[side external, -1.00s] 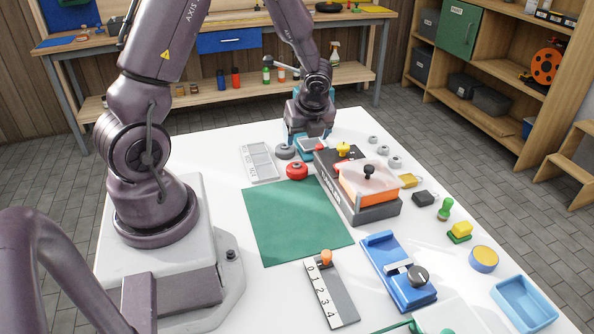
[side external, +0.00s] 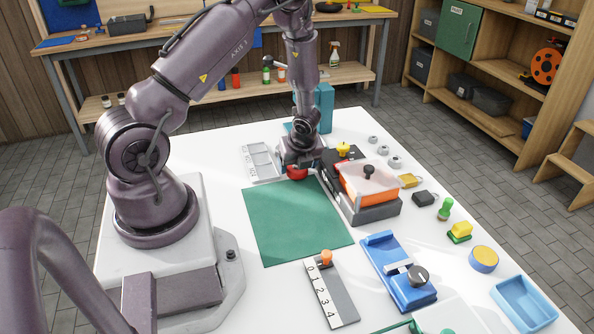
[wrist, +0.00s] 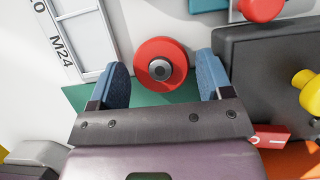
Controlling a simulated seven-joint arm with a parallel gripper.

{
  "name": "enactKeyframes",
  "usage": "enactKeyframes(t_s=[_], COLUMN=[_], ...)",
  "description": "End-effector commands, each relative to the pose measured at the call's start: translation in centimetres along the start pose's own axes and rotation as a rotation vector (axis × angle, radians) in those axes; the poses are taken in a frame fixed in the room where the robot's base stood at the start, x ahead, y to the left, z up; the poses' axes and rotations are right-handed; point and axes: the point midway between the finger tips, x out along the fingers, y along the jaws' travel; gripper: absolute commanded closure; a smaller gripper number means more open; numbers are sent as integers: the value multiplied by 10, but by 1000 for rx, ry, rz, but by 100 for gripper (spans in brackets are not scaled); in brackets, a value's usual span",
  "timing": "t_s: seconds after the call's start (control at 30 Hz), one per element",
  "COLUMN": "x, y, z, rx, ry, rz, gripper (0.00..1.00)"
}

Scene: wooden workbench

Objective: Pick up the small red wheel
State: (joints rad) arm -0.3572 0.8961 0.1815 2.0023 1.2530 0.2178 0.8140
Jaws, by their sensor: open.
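The small red wheel (wrist: 143,75) lies on the white table at the far edge of the green mat, with a grey hub in its middle. In the side external view the wheel (side external: 297,174) is partly hidden under my gripper. My gripper (wrist: 160,80) is open, with one blue finger on each side of the wheel and a gap to each. In the side external view my gripper (side external: 298,165) is low over the wheel; its fingers are mostly hidden there.
A grey tray (side external: 261,162) marked M24 lies left of the wheel. The green mat (side external: 288,222) is clear. Several grey nuts (side external: 394,162) lie further right.

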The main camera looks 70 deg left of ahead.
Motion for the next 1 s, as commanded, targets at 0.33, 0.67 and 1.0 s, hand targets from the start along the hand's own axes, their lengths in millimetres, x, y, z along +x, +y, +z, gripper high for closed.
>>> enactKeyframes(t_s=[0.33,0.67,1.0], x=[2,1,-18], y=[0,0,-1], z=[0,0,9], rx=[0,0,-5], ry=[0,-1,-2], rz=[-1,-1,-4], gripper=[50,65,65])
